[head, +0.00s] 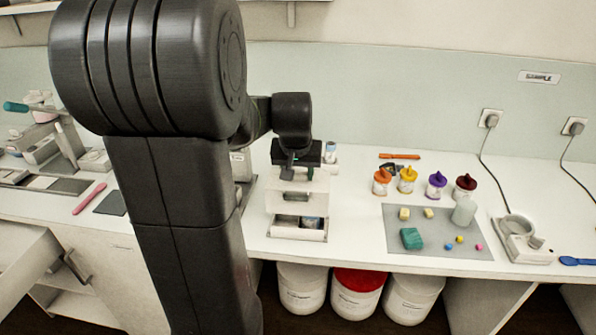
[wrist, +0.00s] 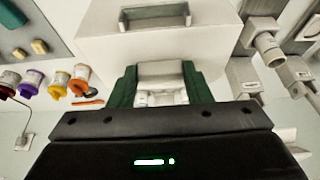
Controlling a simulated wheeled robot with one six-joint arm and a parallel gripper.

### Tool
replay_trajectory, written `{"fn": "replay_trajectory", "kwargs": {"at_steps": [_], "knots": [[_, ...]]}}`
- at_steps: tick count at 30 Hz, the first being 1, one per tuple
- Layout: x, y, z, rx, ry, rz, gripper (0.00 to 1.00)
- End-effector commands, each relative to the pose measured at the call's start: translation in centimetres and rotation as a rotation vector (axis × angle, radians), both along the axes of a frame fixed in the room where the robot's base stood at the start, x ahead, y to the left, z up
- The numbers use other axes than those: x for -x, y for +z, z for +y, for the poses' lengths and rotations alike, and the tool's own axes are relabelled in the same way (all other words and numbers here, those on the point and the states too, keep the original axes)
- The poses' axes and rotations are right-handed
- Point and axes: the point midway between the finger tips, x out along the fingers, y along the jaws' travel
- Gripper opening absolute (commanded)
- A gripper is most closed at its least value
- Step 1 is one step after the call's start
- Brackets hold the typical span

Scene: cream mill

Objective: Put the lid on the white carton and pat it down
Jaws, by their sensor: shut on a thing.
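My gripper (head: 297,172) points down at the white, box-shaped lid (head: 297,200) over the bench. In the wrist view its green fingers (wrist: 160,85) are shut on a pale block at the near edge of the lid (wrist: 205,45). That face of the lid has a rectangular slot. The white carton (head: 297,237) shows just below the lid in the head view. Its front part is open to sight, with a dark thing and a blue-and-white thing inside. The rest of it is hidden by the lid. I cannot tell whether lid and carton touch.
Right of the carton stand several small jars with coloured tops (head: 408,180). A grey mat (head: 400,240) holds small blocks, beads and a pale bottle (head: 464,211). A grey device (head: 525,240) stands farther right. Lidded tubs (head: 357,293) stand under the bench. My arm hides the bench's left middle.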

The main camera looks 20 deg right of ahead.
Motion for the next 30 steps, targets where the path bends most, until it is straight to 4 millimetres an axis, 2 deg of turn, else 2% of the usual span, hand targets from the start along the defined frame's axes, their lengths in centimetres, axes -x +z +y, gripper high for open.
{"fn": "replay_trajectory", "kwargs": {"at_steps": [10, 30], "knots": [[0.0, -0.2, 0.0, 0.000, 0.000, 0.000, 0.11], [0.0, -2.2, 0.0, 0.000, 0.000, 0.000, 0.11]]}}
